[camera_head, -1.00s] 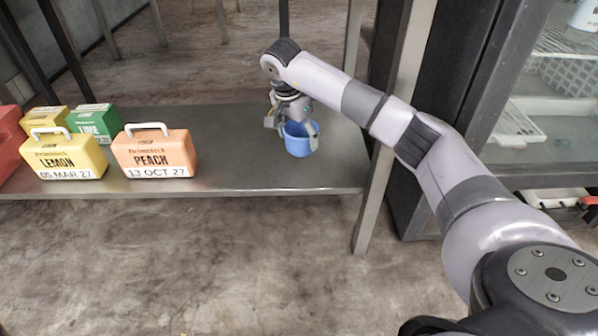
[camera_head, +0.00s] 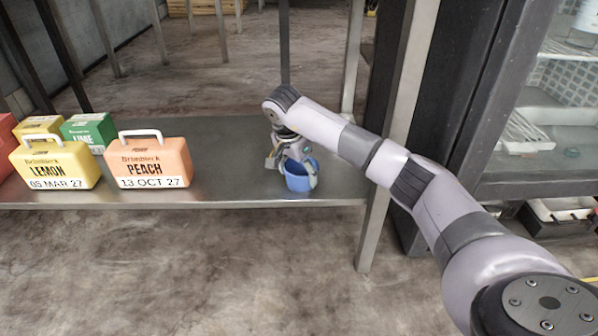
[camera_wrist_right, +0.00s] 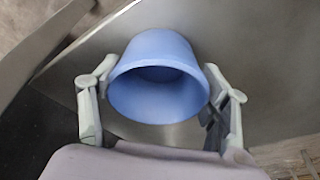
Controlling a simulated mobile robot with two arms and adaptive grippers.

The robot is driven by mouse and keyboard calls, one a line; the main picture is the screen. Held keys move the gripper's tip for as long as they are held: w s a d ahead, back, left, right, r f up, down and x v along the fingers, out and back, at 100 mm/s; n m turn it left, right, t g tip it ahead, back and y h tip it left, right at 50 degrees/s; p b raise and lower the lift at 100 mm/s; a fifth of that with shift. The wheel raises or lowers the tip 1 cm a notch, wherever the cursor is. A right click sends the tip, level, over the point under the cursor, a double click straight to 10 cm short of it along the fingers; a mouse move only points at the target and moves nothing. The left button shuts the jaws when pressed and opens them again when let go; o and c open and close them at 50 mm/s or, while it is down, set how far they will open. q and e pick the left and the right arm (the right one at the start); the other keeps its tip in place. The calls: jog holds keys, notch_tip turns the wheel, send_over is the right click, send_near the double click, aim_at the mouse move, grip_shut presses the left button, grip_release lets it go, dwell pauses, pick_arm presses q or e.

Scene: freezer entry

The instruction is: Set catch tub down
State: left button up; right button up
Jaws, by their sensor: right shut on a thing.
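The catch tub is a small blue tub (camera_head: 299,183) at the right part of the metal shelf (camera_head: 235,190) in the head view. My right gripper (camera_head: 295,168) is shut on it from above. In the right wrist view the tub (camera_wrist_right: 158,75) sits between the two fingers of my right gripper (camera_wrist_right: 160,105), its open mouth toward the camera and its inside looking empty. The tub is at or just over the shelf surface; I cannot tell whether its base touches. My left gripper is not in view.
An orange PEACH case (camera_head: 148,163) and a yellow LEMON case (camera_head: 54,167) stand on the shelf's left, with a green LIME case (camera_head: 90,131) behind. A shelf post (camera_head: 385,190) and a dark glass-fronted cabinet (camera_head: 470,100) stand to the right. The shelf between PEACH and tub is clear.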

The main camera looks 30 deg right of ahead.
jog(key=o, duration=1.1)
